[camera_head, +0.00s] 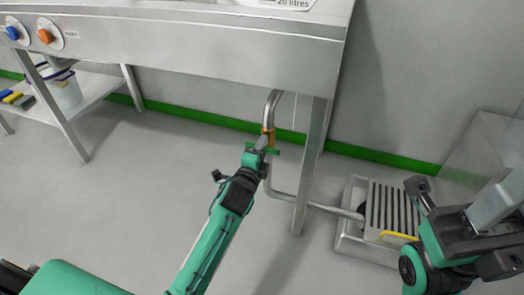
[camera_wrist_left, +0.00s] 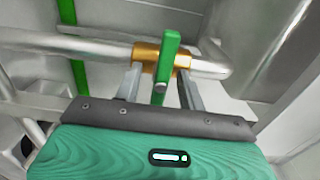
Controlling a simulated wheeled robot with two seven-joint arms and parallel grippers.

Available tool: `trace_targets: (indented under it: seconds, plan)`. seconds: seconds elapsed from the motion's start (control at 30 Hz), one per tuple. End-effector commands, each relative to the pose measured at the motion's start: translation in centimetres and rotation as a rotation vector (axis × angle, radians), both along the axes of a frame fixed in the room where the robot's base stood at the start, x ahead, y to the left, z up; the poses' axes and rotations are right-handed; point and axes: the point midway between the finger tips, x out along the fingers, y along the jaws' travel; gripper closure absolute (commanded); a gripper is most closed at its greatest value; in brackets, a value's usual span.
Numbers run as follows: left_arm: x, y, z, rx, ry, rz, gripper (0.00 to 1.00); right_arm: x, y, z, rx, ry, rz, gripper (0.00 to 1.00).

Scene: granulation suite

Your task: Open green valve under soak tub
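The valve has a brass body (camera_head: 268,136) on a grey steel pipe under the steel tub (camera_head: 190,40). Its green handle (camera_head: 271,151) lies crosswise to the pipe. In the left wrist view the green handle (camera_wrist_left: 171,52) crosses the brass body (camera_wrist_left: 147,55). My left gripper (camera_head: 262,143) is at the valve. In the left wrist view its fingers (camera_wrist_left: 160,88) are apart, one on each side of the handle, with gaps visible. Part of my right arm and hand shows at the right of the head view; its fingers are not clear.
The drain pipe (camera_head: 283,195) runs down beside a tub leg (camera_head: 308,180) to a floor drain with a grate (camera_head: 388,212). A yellow bar (camera_head: 398,236) lies by the grate. A low shelf (camera_head: 88,92) holds a white bucket (camera_head: 66,92). The floor in front is clear.

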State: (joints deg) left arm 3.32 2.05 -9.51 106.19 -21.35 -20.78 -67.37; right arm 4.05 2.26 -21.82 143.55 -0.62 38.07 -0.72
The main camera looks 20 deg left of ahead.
Motion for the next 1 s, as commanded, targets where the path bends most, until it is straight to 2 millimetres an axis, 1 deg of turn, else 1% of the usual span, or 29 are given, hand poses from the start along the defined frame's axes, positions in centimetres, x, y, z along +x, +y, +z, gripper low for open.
trace_targets:
  seconds: [0.3,0.47,0.5,0.73,0.9,1.0]
  plan:
    - [0.22,-0.02,0.05,-0.001,0.0,0.0,0.6,0.0,0.1,0.14,-0.002,-0.002,0.003,0.64]
    - [0.21,-0.02,0.04,-0.001,0.0,0.0,0.91,-0.03,0.08,0.07,-0.001,-0.001,0.003,0.64]
    - [0.21,-0.02,0.04,-0.001,0.0,0.0,0.99,-0.03,0.08,0.05,-0.001,-0.002,0.003,0.64]
    - [0.19,-0.02,0.08,-0.009,0.001,0.0,1.0,-0.08,0.04,0.25,0.001,-0.005,0.002,0.64]
    - [0.18,-0.03,0.2,-0.056,0.006,0.001,1.0,-0.15,-0.24,0.73,0.004,-0.004,-0.005,0.64]
    - [0.18,-0.06,0.33,-0.109,0.008,0.0,1.0,0.2,-0.76,-0.21,-0.006,0.038,-0.027,0.64]
